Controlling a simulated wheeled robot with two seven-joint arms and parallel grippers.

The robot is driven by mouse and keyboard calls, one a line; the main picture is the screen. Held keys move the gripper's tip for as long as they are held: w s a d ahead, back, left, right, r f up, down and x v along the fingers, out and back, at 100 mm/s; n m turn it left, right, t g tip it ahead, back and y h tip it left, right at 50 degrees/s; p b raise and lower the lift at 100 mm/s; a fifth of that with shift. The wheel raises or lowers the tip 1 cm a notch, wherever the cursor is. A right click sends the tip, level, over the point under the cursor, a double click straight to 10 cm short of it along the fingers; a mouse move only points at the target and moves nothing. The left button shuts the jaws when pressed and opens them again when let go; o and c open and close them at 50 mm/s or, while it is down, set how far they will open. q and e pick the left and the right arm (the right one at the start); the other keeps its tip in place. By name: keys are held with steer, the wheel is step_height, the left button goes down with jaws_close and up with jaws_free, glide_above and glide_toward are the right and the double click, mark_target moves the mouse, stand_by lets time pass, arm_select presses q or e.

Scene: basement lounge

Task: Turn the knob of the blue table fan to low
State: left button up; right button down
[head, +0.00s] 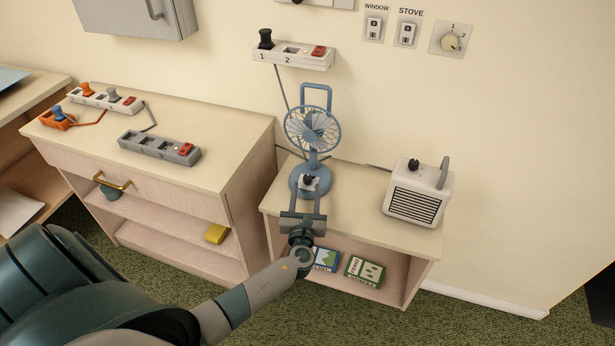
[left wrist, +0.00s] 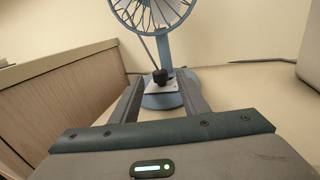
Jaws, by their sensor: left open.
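The blue table fan (head: 312,130) stands upright on the low light-wood table (head: 350,205). Its black knob (head: 308,179) sits on a pale plate on the front of the round blue base. In the left wrist view the fan (left wrist: 165,45) rises ahead and the knob (left wrist: 161,77) lies between the fingers. My left gripper (head: 308,188) is open, its two fingers reaching toward the base on either side of the knob, with a visible gap. Whether the fingertips touch the base I cannot tell. The knob's setting is too small to read. My right gripper is not in view.
A white heater (head: 417,192) with a black knob stands right of the fan. A wall power strip (head: 293,55) hangs above. A wooden cabinet (head: 230,150) with power strips (head: 159,146) on top stands at left. Boxes (head: 364,270) lie on the table's lower shelf.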

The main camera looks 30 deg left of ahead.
mark_target(307, 181)
arm_select(q)
steer(key=x, duration=0.6)
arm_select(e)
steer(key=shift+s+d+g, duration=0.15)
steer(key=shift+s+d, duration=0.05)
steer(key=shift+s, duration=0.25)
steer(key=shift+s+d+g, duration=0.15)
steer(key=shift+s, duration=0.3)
arm_select(q)
jaws_close()
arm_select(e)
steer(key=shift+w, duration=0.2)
